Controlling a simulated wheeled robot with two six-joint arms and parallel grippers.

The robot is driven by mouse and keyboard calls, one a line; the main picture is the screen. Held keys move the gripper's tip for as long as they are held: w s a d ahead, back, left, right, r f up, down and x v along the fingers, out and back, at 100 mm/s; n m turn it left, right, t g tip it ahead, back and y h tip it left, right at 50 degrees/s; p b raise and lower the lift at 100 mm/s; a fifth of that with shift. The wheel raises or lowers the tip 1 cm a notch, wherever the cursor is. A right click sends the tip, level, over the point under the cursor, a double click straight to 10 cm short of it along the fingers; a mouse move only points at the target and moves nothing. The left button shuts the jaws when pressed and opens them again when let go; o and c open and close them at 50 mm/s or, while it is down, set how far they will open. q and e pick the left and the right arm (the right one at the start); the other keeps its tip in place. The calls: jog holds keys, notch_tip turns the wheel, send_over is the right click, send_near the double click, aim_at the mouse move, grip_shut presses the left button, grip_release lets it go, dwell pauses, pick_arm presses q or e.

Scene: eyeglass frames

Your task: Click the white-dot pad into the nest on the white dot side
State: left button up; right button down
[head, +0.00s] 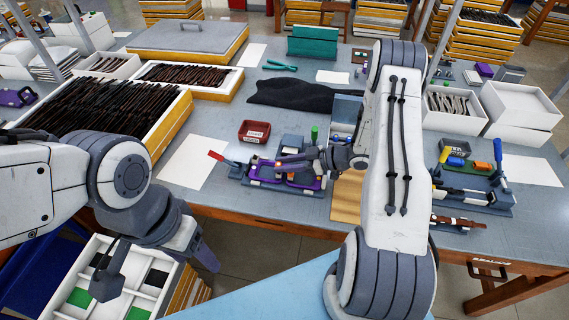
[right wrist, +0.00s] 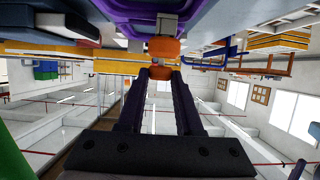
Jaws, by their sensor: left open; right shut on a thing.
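My right gripper (head: 281,163) reaches over a purple eyeglass frame (head: 302,182) in a dark fixture (head: 243,176) on the bench. In the right wrist view, its fingertips (right wrist: 162,73) are closed on a small orange piece (right wrist: 163,49). A purple rim of the eyeglass frame (right wrist: 132,28) shows close beyond it. I cannot make out a white dot, the pad or the nest; the gripper and frame hide that spot. My left gripper (head: 155,268) is open and empty, low in front of the bench near a compartment tray.
A white compartment tray (head: 150,262) stands below my left gripper. A small red bin (head: 254,132) sits behind the fixture. A box of dark frame parts (head: 165,120) is at left. Another fixture with coloured clamps (head: 470,180) stands at right. A white sheet (head: 194,163) lies flat left of the fixture.

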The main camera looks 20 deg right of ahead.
jog(key=shift+f+b, duration=0.85)
jog(key=shift+f, duration=0.4)
dwell(0.4)
jog(key=c, duration=0.5)
grip_release()
jog(key=shift+d+r, duration=0.1)
jog(key=shift+r, duration=0.05)
jog(key=shift+p+v, duration=1.5)
jog(key=shift+v, duration=1.85)
jog(key=shift+s, duration=0.1)
